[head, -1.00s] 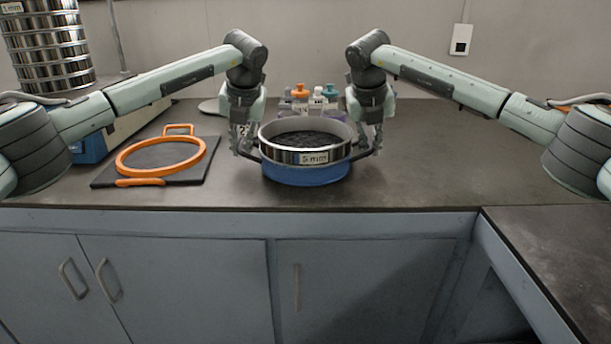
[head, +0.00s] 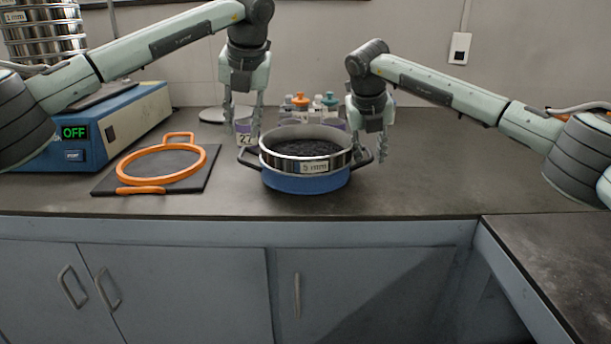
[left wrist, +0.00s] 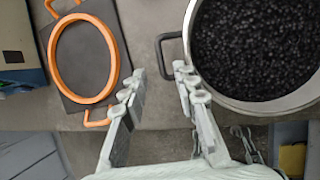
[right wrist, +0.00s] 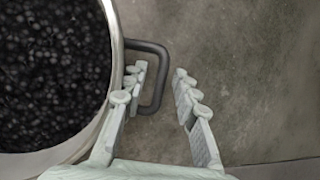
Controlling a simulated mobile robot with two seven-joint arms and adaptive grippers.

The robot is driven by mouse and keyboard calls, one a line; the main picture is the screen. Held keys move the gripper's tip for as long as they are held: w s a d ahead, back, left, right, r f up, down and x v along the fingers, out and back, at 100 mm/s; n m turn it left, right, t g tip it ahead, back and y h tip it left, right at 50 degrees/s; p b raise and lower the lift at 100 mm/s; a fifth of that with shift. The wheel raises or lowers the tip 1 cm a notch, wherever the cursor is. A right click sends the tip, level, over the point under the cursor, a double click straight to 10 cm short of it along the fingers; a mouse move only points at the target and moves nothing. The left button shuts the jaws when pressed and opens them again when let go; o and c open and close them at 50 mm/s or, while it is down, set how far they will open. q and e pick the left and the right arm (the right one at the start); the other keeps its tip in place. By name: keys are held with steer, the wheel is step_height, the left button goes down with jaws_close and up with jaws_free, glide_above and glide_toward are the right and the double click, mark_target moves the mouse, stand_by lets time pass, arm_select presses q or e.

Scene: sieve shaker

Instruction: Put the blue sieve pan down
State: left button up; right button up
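The blue sieve pan (head: 305,183) stands on the dark bench top, with a metal sieve ring labelled 5 mm (head: 290,163) on it, filled with dark granules. It has a dark handle on each side. My left gripper (head: 243,122) is open and empty above the left handle (head: 247,158); the handle lies clear of its fingers in the left wrist view (left wrist: 170,55). My right gripper (head: 372,150) is open at the right handle (right wrist: 157,75), its fingers spread on either side of the handle's outer bar, without a visible grip.
An orange ring frame (head: 160,165) lies on a black mat (head: 203,181) at left. Behind it stands a blue and white shaker base (head: 140,112) reading OFF. Small bottles (head: 301,101) stand behind the pan. The bench right of the pan is clear.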

steer(key=shift+r, duration=0.1)
steer(key=shift+s+r, duration=0.1)
steer(key=shift+r, duration=0.15)
arm_select(q)
steer(key=v, duration=0.2)
steer(key=shift+s+d+r, duration=0.1)
steer(key=shift+s+r, duration=0.05)
steer(key=shift+r, duration=0.2)
arm_select(e)
steer(key=v, duration=1.1)
steer(key=shift+a+r, duration=0.1)
